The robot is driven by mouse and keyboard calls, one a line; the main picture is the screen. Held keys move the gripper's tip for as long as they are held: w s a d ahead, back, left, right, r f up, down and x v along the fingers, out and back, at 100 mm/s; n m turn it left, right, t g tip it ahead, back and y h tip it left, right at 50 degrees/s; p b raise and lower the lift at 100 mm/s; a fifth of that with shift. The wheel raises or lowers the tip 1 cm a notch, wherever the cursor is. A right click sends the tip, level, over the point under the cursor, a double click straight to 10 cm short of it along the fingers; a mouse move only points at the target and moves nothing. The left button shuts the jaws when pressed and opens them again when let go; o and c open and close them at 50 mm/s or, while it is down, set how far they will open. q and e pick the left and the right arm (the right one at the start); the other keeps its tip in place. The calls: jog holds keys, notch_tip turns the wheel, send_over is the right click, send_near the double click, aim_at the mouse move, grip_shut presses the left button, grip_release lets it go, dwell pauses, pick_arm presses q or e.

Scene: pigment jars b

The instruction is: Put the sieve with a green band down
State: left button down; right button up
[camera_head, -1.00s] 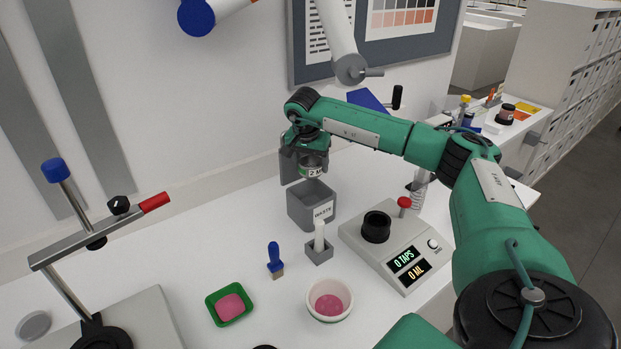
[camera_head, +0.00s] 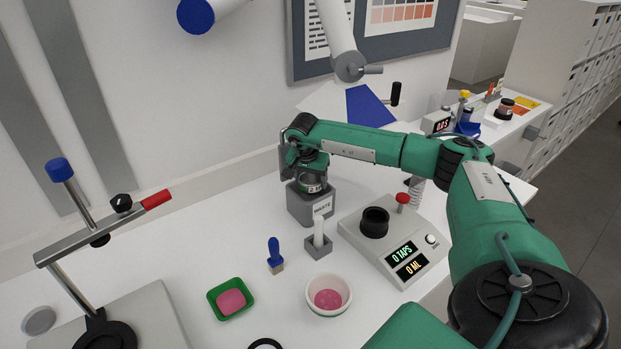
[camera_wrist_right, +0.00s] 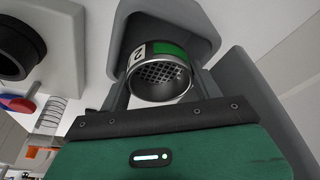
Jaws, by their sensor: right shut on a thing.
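The sieve with a green band (camera_wrist_right: 158,72) is a short metal cylinder with a mesh face and a white label, close between my fingers in the right wrist view. In the head view the sieve (camera_head: 313,186) is at the mouth of the grey box marked WASTE (camera_head: 311,208). My right gripper (camera_head: 309,176) is shut on the sieve, directly over that box. The box (camera_wrist_right: 200,22) also shows behind the sieve in the right wrist view. I cannot tell whether the sieve touches the box. My left gripper is out of view.
The tapping device (camera_head: 395,245) with a black cup is right of the box. A small holder (camera_head: 318,245), a blue brush (camera_head: 275,255), a green tray (camera_head: 248,301) and a white bowl (camera_head: 328,309) stand in front. A metal stand (camera_head: 95,240) is at the left.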

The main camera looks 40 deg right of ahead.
jog(key=shift+f, duration=0.4)
jog(key=o, duration=0.8)
jog(key=shift+r, duration=0.1)
jog(key=shift+r, duration=0.25)
jog(key=b+v, duration=0.3)
jog(key=v, duration=0.9)
jog(key=shift+r, duration=0.3)
